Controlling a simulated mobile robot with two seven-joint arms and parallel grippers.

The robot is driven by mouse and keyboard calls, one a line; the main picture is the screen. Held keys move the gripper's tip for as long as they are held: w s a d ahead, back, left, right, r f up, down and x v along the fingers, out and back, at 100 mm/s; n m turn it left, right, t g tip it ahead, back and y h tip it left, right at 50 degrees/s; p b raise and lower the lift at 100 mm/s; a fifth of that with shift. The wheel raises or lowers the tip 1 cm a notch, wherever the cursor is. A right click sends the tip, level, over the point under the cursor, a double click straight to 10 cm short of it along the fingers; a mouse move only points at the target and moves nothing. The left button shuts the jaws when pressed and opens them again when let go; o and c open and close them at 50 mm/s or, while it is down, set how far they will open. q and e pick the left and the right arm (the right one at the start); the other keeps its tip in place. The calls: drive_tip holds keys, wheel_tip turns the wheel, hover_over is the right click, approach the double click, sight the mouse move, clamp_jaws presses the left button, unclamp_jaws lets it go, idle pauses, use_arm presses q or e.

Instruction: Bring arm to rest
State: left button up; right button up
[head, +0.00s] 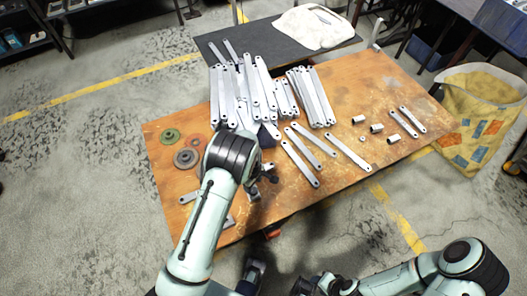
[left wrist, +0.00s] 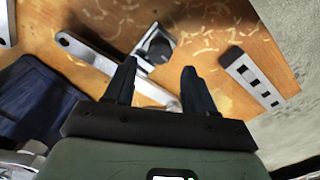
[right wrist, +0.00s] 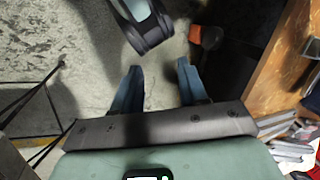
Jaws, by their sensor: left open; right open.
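My left gripper (head: 262,180) is over the near-left part of the orange work table (head: 350,95), partly hidden by its own arm. In the left wrist view its fingers (left wrist: 158,85) are apart with nothing held. Below them lie a long bracket (left wrist: 90,55), a square plate with a dark round part (left wrist: 155,45) and a slotted strip (left wrist: 252,77). My right gripper (head: 335,286) is low at the front, off the table. In the right wrist view its fingers (right wrist: 160,85) are open and empty above the concrete floor.
Piled galvanized brackets (head: 240,90) cover the back middle of the table. Loose brackets (head: 348,151) and short tubes (head: 376,128) lie to the right. Round parts (head: 186,158) lie at left. A white cloth (head: 305,28) is behind, a yellow bag (head: 482,110) at right.

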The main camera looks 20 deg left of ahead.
use_arm(q)
drive_tip(key=s+d+f+m+g+h+p, duration=0.1)
drive_tip(key=s+d+m+p, duration=0.25)
drive_tip(key=s, duration=0.65)
drive_tip(key=s+d+f+m+h+p, duration=0.1)
drive_tip(key=s+d+m+p, duration=0.2)
drive_tip(key=s, duration=0.7)
drive_tip(key=s+d+r+m+h+p, duration=0.1)
drive_tip(key=s+d+r+m, duration=0.2)
drive_tip(key=s+r+m, duration=0.1)
drive_tip(key=shift+s+d+r+m+h, duration=0.35)
drive_tip(key=shift+s+m, duration=0.1)
drive_tip(key=shift+s, duration=0.35)
use_arm(e)
wheel_tip(320, 180, up, 7)
drive_tip(key=s+g, duration=0.1)
drive_tip(key=s, duration=0.1)
drive_tip(key=shift+a+g, duration=0.3)
drive_tip(key=shift+a, duration=0.05)
